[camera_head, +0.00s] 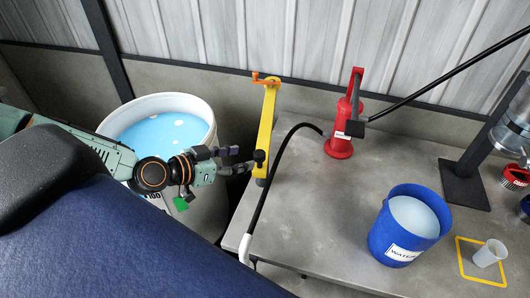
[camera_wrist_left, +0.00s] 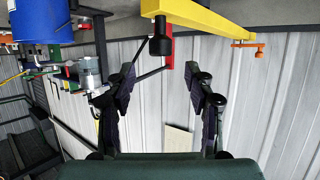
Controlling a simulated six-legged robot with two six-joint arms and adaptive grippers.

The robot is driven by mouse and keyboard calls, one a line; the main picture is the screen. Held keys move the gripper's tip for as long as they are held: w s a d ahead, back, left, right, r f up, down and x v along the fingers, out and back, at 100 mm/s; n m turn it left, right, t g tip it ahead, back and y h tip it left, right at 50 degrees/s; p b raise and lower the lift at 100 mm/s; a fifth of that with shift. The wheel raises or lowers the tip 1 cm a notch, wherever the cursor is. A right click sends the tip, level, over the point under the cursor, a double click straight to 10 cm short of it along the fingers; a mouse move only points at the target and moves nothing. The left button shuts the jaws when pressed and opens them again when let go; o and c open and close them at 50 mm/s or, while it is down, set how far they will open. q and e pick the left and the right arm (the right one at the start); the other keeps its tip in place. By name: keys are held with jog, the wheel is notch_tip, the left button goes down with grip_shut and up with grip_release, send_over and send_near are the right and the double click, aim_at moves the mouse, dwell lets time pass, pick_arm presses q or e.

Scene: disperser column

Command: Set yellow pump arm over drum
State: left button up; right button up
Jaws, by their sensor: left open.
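The yellow pump arm (camera_head: 266,125) runs along the left edge of the table, to the right of the drum and not over it. It has an orange handle at its far end and a black knob at its near end. The drum (camera_head: 206,207) is white and holds blue liquid. My left gripper (camera_head: 243,160) is open, its fingertips close to the black knob; contact cannot be told. In the left wrist view the pump arm (camera_wrist_left: 215,19) crosses the top, its knob beyond my spread, empty fingers (camera_wrist_left: 163,78). My right gripper is not in view.
A red hand pump (camera_head: 341,140) stands on the grey table (camera_head: 310,232), with a black hose curving down the table's left side. A corrugated wall closes off the back.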

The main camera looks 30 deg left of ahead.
aim_at(257, 154)
pick_arm(q)
jog(key=shift+b+x, duration=0.8)
jog(key=shift+x, duration=0.4)
jog(key=b+x, duration=0.2)
jog(key=x, duration=0.1)
jog(key=shift+w+f, duration=0.2)
jog(key=shift+w+d+f+b, duration=0.15)
jog(key=shift+w+f+b, duration=0.05)
jog(key=shift+w+b, duration=0.35)
jog(key=shift+w+d, duration=0.2)
jog(key=shift+d, duration=0.05)
jog(key=shift+w, duration=0.15)
grip_shut()
